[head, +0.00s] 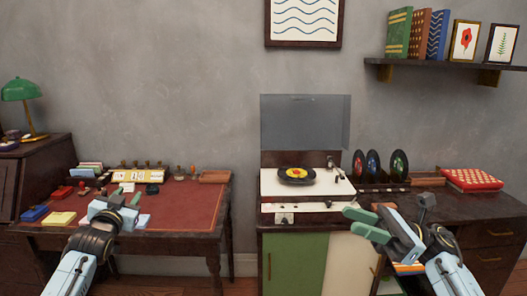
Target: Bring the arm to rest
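My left gripper (126,200) is over the front part of the red-topped desk. The height of each gripper above the furniture is hard to tell.
The desk (195,204) bears stamps, pads and boxes near my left gripper. The record player (305,185) stands open on the counter, with upright records (372,166) to its right. A red patterned box (471,179) lies further right. A shelf (440,64) hangs above.

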